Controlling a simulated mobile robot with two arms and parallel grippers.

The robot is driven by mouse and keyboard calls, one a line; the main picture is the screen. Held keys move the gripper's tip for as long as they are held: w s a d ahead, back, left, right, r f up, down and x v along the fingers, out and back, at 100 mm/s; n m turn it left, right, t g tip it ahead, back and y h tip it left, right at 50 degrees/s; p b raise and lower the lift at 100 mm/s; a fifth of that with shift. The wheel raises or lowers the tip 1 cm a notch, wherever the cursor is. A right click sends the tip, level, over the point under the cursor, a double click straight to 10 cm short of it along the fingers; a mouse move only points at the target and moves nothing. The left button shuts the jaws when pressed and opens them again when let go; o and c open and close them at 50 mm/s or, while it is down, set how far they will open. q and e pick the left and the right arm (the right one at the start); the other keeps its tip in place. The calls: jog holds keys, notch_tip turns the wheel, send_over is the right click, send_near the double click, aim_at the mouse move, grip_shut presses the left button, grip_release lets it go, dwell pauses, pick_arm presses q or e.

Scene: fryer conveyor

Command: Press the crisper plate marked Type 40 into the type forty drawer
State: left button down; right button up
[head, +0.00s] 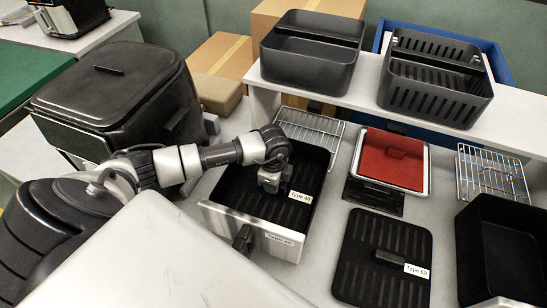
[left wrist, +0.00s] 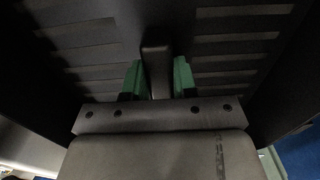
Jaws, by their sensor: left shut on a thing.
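The drawer (head: 251,231) has a pale front with a label and a dark handle, and it stands on the counter in the head view. The crisper plate marked Type 40 (head: 301,196) lies inside the drawer walls; whether it is fully seated I cannot tell. My left gripper (head: 270,182) reaches down into the drawer. In the left wrist view its green fingertips (left wrist: 158,80) are shut on the plate's upright black grip (left wrist: 157,65), with the slotted plate (left wrist: 225,50) beyond. My right gripper is not in view.
A plate marked Type 60 (head: 380,262) lies right of the drawer. Another black drawer (head: 500,250) stands at the far right. A red pad on a tray (head: 392,160) and wire racks (head: 310,132) lie behind. Black baskets (head: 312,50) stand on the shelf. The black fryer (head: 115,90) is at left.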

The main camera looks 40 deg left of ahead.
pick_arm(q)
jog(key=shift+f+b, duration=1.65)
jog(key=shift+f, duration=0.5)
jog(key=c, duration=0.9)
grip_release()
jog(key=shift+r, duration=0.1)
notch_tip(320, 180, up, 12)
jog(key=p, duration=1)
jog(key=shift+r+p, duration=0.1)
jog(key=shift+p, duration=0.25)
